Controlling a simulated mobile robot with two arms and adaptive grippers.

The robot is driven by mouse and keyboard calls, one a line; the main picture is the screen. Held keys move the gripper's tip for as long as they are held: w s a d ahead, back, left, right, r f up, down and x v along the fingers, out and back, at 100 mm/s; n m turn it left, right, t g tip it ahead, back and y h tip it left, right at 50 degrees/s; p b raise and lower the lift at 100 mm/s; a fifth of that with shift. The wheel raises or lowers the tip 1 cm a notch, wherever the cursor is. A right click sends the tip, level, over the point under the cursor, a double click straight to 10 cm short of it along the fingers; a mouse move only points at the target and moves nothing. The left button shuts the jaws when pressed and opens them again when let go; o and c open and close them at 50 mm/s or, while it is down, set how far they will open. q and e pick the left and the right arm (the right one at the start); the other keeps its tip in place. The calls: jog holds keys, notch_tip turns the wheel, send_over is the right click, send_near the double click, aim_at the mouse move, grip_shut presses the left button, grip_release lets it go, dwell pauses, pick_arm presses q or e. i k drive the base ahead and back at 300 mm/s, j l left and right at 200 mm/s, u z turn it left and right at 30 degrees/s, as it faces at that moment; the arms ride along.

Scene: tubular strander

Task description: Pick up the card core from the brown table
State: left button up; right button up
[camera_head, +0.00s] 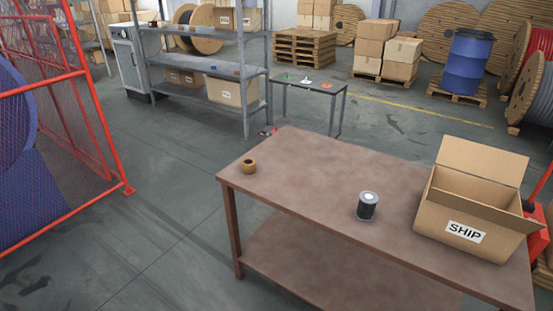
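A small brown ring-shaped core (249,166), which looks like the card core, stands near the left corner of the brown table (310,175). Its top opening shows dark. A black spool with pale ends (367,206) stands upright on the same table, right of the middle. Neither of my grippers shows in the head view, and nothing touches the core.
An open cardboard box marked SHIP (468,228) stands at the table's right end. A red mesh fence (95,120) is at the left. Grey shelving (246,95) and a small dark table (335,88) stand behind. The floor left of the brown table is clear.

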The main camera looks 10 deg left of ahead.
aim_at(249, 166)
jog(key=i+j+z, duration=0.2)
jog(key=i, duration=0.25)
jog(key=i+j+z, duration=0.2)
jog(key=i+j, duration=0.2)
